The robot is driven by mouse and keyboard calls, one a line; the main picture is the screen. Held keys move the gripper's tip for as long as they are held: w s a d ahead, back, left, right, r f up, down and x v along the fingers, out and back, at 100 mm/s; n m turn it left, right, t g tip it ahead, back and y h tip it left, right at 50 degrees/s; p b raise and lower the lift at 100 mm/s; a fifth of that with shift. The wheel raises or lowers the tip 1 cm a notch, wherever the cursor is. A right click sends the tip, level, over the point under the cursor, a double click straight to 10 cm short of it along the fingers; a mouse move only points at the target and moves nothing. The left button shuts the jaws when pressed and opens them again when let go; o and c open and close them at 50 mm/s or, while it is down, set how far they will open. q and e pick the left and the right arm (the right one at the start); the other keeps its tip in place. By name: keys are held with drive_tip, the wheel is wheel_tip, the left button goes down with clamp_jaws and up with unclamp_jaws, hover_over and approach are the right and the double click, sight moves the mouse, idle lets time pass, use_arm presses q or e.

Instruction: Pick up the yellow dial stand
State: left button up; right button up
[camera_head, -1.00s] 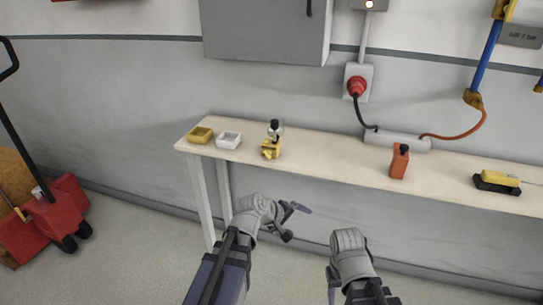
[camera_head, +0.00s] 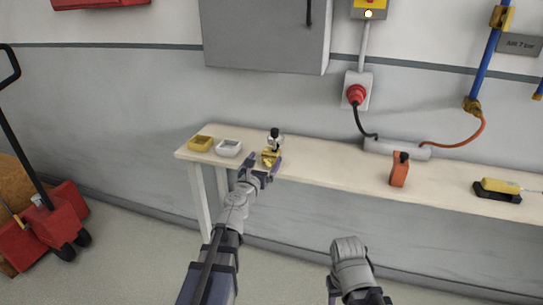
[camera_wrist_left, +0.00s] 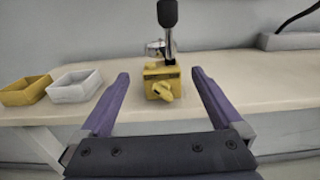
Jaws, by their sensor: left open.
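The yellow dial stand (camera_head: 269,158) stands upright on the wooden bench near its front edge. It has a yellow base with a knob, a metal post and a black top. In the left wrist view the dial stand (camera_wrist_left: 161,80) is centred just beyond the fingertips. My left gripper (camera_head: 263,165) is open and empty in front of the stand; its two purple fingers (camera_wrist_left: 158,80) lie to either side of it in the picture. I see no contact with the stand.
A yellow tray (camera_head: 200,144) and a white tray (camera_head: 229,148) sit left of the stand on the bench (camera_head: 330,173). An orange bottle (camera_head: 399,170), a grey power strip (camera_head: 397,149) and a yellow-black tool (camera_head: 498,190) are to the right. The bench is clear between stand and bottle.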

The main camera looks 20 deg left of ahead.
sight(269, 155)
use_arm(q)
drive_tip(key=shift+w+d+f, duration=0.1)
drive_tip(key=shift+w+f, duration=0.05)
drive_tip(key=shift+w, duration=1.65)
drive_tip(key=shift+w+d+f, duration=0.1)
drive_tip(key=shift+w, duration=1.65)
drive_tip(key=shift+s, duration=0.1)
clamp_jaws()
